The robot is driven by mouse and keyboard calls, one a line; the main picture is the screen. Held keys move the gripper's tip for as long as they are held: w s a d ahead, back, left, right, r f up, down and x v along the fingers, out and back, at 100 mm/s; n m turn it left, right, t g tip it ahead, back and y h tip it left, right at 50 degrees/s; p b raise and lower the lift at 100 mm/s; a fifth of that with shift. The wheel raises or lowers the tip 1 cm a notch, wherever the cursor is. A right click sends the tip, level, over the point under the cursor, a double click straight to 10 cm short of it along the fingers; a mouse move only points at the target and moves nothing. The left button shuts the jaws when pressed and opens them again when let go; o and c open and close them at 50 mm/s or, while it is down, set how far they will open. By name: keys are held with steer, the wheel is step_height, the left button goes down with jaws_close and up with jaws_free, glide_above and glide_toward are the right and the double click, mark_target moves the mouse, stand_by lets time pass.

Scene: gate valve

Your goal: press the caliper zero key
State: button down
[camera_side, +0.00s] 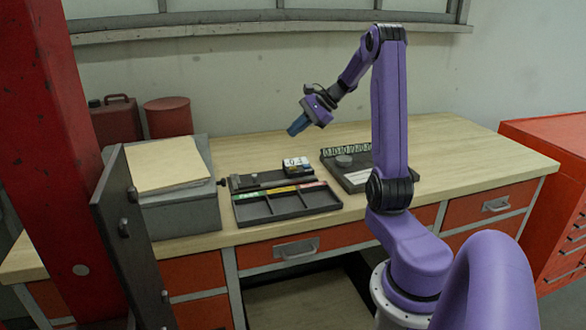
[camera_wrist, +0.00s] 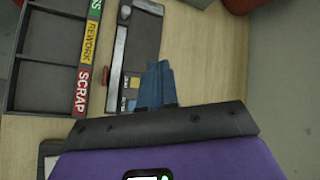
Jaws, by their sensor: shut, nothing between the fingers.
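The caliper (camera_side: 270,181) lies on a dark plate behind the sorting tray, with a boxy light-faced unit (camera_side: 297,164) at its right end. In the wrist view the caliper's grey bar (camera_wrist: 118,56) runs up the dark plate. Small blue and yellow patches (camera_wrist: 132,88) show near its lower end; I cannot tell which is the zero key, and my fingers cover part of this area. My gripper (camera_side: 292,130) is shut and empty, its blue fingers pointing down, above the bench and apart from the caliper. The shut fingers also show in the wrist view (camera_wrist: 158,68).
The sorting tray (camera_side: 233,213) has coloured labels; SCRAP and REWORK are readable in the wrist view. A second dark board (camera_side: 357,180) with a row of numbered pieces lies to the right. A grey box (camera_side: 180,212) with papers stands left. The bench's right side (camera_side: 470,150) is clear.

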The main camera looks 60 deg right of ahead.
mark_target(296, 167)
stand_by(0.3)
steer(key=shift+f, duration=4.4)
steer(key=shift+f, duration=0.1)
steer(key=shift+f, duration=0.35)
steer(key=shift+f, duration=0.45)
steer(key=shift+r, duration=0.95)
steer(key=shift+r, duration=2.5)
